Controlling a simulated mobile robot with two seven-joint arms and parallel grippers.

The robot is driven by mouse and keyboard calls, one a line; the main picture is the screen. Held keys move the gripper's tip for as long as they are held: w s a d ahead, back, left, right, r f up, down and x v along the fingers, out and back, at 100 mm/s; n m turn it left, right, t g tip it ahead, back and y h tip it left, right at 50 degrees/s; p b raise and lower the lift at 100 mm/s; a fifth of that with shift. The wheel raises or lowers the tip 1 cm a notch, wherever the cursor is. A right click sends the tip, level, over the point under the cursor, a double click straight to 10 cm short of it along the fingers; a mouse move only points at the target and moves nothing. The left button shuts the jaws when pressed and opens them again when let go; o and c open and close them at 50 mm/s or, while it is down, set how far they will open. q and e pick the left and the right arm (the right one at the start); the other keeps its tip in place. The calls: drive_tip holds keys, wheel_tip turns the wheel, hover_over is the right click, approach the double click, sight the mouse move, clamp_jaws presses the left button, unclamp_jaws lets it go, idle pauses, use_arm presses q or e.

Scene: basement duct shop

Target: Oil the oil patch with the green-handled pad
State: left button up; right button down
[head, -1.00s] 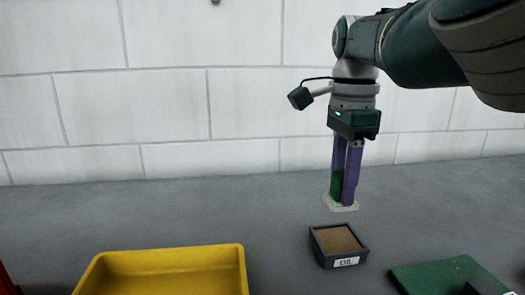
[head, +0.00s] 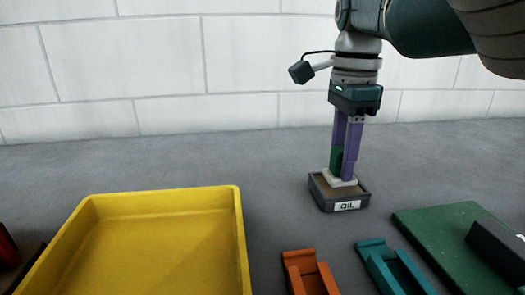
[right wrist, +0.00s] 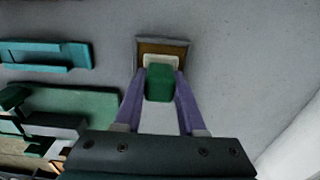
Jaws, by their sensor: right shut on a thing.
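The green-handled pad has a green handle (head: 336,160) and a pale flat pad (head: 342,181). My right gripper (head: 344,174), with purple fingers, is shut on the handle; the grip also shows in the right wrist view, around the green block (right wrist: 160,84). The small dark box labelled OIL (head: 325,199) stands on the grey surface. It has a brown patch (right wrist: 163,48) inside, partly hidden by the pad. The pad is within the outline of the box, at its opening; I cannot tell how firmly it touches the patch. My left gripper is not in view.
A large empty yellow tray (head: 242,245) is at the left. An orange holder (head: 310,275) and a teal holder (head: 393,268) lie in front. A green board (head: 440,228) with a black block (head: 497,250) is at the right. The surface behind the box is clear.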

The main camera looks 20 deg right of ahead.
idle(0.7)
drive_tip(key=shift+f+b, duration=0.35)
drive_tip(key=shift+f, duration=0.15)
drive_tip(key=shift+f, duration=0.1)
idle(1.2)
wheel_tip(320, 180, up, 7)
drive_tip(key=p, duration=0.7)
drive_tip(key=shift+p, duration=0.4)
